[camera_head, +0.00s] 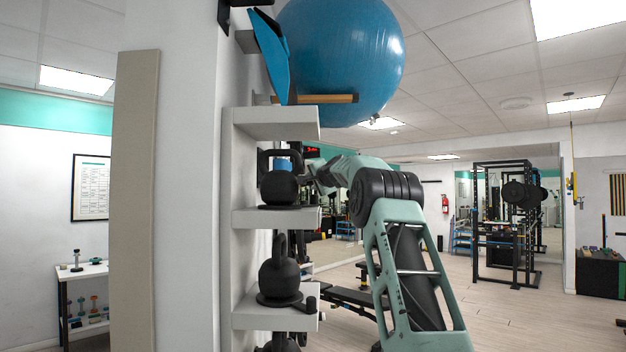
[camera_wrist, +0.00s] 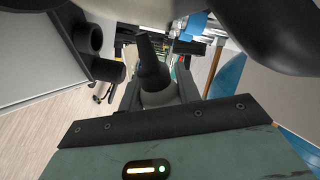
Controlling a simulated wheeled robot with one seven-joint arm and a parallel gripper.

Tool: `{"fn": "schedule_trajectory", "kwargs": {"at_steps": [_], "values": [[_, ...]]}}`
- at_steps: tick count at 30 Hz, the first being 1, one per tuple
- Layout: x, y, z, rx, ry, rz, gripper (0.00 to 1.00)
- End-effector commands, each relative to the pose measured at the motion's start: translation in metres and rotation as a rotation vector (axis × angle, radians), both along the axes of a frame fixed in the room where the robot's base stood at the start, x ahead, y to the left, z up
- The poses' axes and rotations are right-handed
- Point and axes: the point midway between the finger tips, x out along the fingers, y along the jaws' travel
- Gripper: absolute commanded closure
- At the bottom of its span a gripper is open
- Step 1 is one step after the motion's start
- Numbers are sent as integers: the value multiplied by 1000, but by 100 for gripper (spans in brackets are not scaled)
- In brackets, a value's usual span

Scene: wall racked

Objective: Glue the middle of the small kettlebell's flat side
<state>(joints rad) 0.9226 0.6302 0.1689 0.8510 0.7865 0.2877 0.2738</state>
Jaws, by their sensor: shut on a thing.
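The small kettlebell (camera_head: 279,188), black and round with a loop handle, sits upright on the upper rack shelf in the head view. My gripper (camera_head: 316,174) is just right of it, and a gap between them is hard to judge. In the wrist view my gripper (camera_wrist: 158,92) is shut on a glue bottle with a grey body and a dark tapered nozzle (camera_wrist: 150,62), which points away from the palm. A large dark curved shape (camera_wrist: 275,32) at the upper right of the wrist view is very close and may be a kettlebell. I cannot make out the flat side.
A larger kettlebell (camera_head: 279,277) stands on the shelf (camera_head: 265,318) below. Another shelf (camera_head: 275,122) lies above the small kettlebell, under a big blue ball (camera_head: 345,55). A wall pillar (camera_head: 182,180) closes off the left. Open floor (camera_head: 510,315) lies to the right.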

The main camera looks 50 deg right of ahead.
Motion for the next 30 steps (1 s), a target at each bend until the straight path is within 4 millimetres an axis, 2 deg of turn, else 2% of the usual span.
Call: {"fn": "schedule_trajectory", "kwargs": {"at_steps": [10, 30], "values": [[4, -4, 1, -1, -1, -1, 92], [13, 1, 1, 1, -1, 0, 92]]}}
